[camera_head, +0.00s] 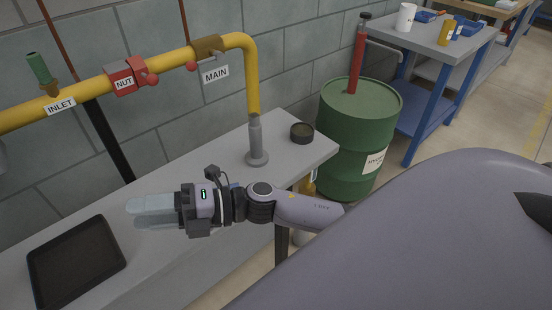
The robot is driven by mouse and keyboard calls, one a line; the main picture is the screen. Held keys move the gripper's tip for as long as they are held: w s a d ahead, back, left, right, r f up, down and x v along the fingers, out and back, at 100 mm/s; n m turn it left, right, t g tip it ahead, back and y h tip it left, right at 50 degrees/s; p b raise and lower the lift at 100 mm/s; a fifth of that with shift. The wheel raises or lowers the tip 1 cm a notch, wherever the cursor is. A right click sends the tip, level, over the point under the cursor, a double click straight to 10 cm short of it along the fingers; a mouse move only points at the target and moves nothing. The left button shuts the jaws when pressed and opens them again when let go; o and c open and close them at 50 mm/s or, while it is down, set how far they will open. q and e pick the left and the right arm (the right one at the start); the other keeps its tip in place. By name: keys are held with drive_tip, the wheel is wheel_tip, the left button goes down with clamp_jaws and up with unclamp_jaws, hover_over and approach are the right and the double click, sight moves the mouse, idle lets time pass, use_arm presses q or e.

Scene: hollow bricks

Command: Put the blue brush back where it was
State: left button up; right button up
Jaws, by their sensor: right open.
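No blue brush can be made out in this view. My right gripper (136,212) is over the grey bench (208,158), its pale fingers pointing left. It is open, and I see nothing between the fingers. A black tray (76,262) with nothing visible in it lies on the bench, to the left of and nearer than the gripper. My left gripper is not in view.
A grey upright post (256,142) on a round base and a dark round tin (302,132) stand on the bench. A yellow pipe (88,90) runs along the wall. Beyond the bench are a green drum (345,135) and a blue-legged table (430,42) with small items.

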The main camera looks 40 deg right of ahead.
drive_tip(key=s+d+f+m+t+h, duration=0.1)
drive_tip(key=d+f+m+t+h, duration=0.8)
drive_tip(key=m, duration=1)
drive_tip(key=s+d+f+m+g+h, duration=0.3)
drive_tip(key=s+f+m, duration=0.2)
drive_tip(key=s+f, duration=0.1)
drive_tip(key=s+d+f+m+g+h, duration=0.3)
drive_tip(key=s+f+m, duration=0.3)
drive_tip(key=f, duration=0.3)
drive_tip(key=shift+s+d+m+g+h, duration=0.15)
drive_tip(key=shift+s+m+g+h, duration=0.25)
drive_tip(key=shift+s, duration=0.3)
drive_tip(key=shift+r+p, duration=0.6)
drive_tip(key=shift+r, duration=0.05)
